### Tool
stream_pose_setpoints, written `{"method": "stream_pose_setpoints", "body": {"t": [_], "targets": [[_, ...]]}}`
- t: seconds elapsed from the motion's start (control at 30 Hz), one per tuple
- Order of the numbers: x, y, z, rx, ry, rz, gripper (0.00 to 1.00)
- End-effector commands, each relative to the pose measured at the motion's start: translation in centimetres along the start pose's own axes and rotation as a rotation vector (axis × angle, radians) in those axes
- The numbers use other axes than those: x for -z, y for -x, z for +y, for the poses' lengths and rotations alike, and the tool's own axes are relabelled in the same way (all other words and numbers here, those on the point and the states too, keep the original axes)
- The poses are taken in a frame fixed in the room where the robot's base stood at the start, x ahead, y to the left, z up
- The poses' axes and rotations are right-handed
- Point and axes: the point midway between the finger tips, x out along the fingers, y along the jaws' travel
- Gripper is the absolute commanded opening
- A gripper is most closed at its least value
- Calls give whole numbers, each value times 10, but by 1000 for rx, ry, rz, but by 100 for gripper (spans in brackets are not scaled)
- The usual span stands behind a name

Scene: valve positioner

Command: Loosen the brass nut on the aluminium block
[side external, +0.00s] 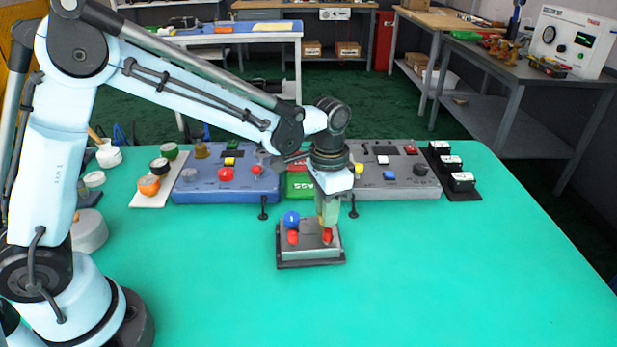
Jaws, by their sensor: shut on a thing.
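The aluminium block (313,252) is a small grey box on a dark base plate in the middle front of the teal table. A blue ball (292,219) and a red knob (293,238) are on its left part. A second red piece (327,237) is on its right part. My gripper (327,220) points straight down over the right part of the block. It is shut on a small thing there. A sliver of brass-yellow (321,225) shows at the fingertips, seemingly the brass nut; the fingers hide most of it.
Behind the block stand a blue panel (245,189) and a grey panel (400,190) with knobs, with a green box (299,188) between them. Two small black posts (263,208) (353,206) stand close behind the block. The table's right and front are clear.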

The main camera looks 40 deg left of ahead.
Motion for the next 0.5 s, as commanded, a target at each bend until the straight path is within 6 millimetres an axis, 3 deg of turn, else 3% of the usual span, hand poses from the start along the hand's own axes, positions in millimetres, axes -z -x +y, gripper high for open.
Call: {"method": "stream_pose_setpoints", "body": {"t": [0.5], "targets": [[-1,1,-2,0,479,-1,0]]}}
